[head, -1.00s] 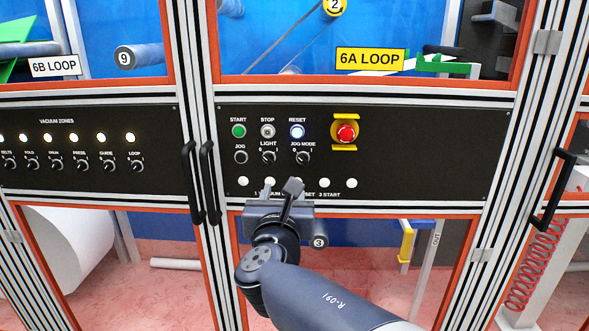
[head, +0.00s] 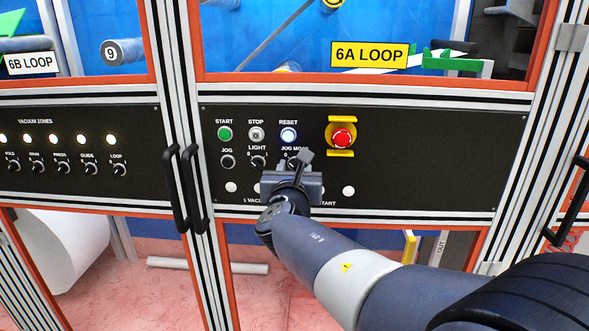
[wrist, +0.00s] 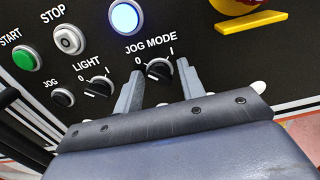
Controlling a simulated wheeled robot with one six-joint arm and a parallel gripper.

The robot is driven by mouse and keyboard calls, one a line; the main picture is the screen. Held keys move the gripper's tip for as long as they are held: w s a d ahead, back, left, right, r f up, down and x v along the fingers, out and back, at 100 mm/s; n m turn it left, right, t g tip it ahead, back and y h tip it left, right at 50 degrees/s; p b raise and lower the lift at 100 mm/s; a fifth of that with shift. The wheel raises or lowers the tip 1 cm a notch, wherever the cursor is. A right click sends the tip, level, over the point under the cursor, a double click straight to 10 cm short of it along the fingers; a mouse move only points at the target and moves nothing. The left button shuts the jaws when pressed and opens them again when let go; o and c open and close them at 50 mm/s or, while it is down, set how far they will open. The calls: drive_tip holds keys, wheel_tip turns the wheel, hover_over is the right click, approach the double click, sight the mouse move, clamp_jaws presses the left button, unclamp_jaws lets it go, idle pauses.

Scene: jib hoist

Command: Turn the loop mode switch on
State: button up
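No switch in view is labelled "loop mode". A black rotary switch labelled JOG MODE (wrist: 159,69), marked 0 at left and 1 at right, sits on the black panel under 6A LOOP. Its setting is hard to tell. In the head view my gripper mostly hides it. My gripper (head: 300,166) is open and empty, in front of this switch; it also shows in the wrist view (wrist: 158,84), its two fingers apart with the switch appearing between their tips. Contact cannot be told. A separate knob labelled LOOP (head: 119,168) is on the left VACUUM ZONES panel.
Near the switch are the LIGHT knob (wrist: 98,87), JOG button (wrist: 63,98), green START button (head: 224,133), STOP button (head: 256,134) and lit RESET button (head: 288,134). A red emergency stop (head: 342,138) is to the right. Black door handles (head: 177,190) stick out at left.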

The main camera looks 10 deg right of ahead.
drive_tip(key=c, duration=0.7)
drive_tip(key=shift+f+b, duration=0.1)
drive_tip(key=shift+b, duration=0.2)
drive_tip(key=m+b, duration=0.1)
drive_tip(key=b, duration=0.1)
drive_tip(key=m+b, duration=0.2)
drive_tip(key=shift+f, duration=0.25)
drive_tip(key=m+b, duration=0.6)
drive_tip(key=shift+d+f, duration=0.1)
drive_tip(key=shift+c, duration=0.4)
drive_tip(key=m+b, duration=0.5)
drive_tip(key=shift+f, duration=0.15)
clamp_jaws()
unclamp_jaws()
drive_tip(key=shift+m+b, duration=1.55)
drive_tip(key=shift+m, duration=0.45)
drive_tip(key=shift+o, duration=0.2)
